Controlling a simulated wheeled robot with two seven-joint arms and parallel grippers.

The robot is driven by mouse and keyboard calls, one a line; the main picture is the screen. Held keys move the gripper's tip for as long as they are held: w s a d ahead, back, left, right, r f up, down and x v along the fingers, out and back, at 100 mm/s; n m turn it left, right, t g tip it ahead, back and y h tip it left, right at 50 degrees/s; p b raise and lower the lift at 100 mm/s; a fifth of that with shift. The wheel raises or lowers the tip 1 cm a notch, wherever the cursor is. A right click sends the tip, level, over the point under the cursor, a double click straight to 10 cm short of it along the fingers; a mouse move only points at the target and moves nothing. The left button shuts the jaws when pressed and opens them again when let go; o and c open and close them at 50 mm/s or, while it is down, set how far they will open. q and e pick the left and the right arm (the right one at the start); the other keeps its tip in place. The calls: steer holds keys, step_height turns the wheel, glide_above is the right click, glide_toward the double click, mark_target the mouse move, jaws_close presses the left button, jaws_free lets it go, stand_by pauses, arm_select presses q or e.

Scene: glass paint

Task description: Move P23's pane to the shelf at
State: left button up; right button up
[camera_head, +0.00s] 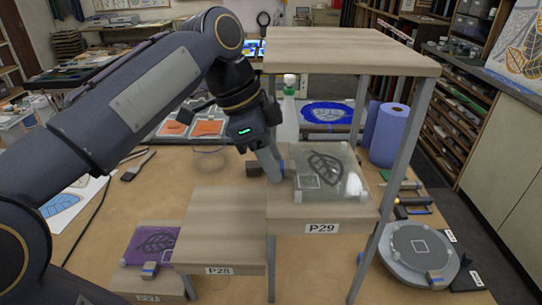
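A clear pane (345,185) with a dark leaf drawing and pale corner pads lies on the wooden shelf labelled P29 (300,213). My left gripper (273,168) points down at the pane's left edge. I cannot tell whether its fingers are shut on the pane or just beside it. A lower step is labelled P28 (218,225) and is bare. A purple pane (152,243) with a leaf drawing lies on the lowest step, whose label seems to read P27 (148,298). No P23 label is readable. My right gripper is out of view.
A wooden top board (345,50) on metal posts stands over the P29 shelf. A round grey turntable (418,248) and blue paper rolls (388,135) stand to the right. Orange panes (207,127) and a blue pane (328,113) lie behind. A white bottle (289,105) stands behind the shelf.

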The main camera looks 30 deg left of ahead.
arm_select(q)
steer(key=shift+o, duration=0.5)
steer(key=shift+r, duration=0.1)
steer(key=shift+r, duration=0.25)
steer(key=p+v, duration=0.2)
steer(key=v, duration=0.9)
steer(key=shift+r, duration=0.3)
steer(key=shift+s+a, duration=0.1)
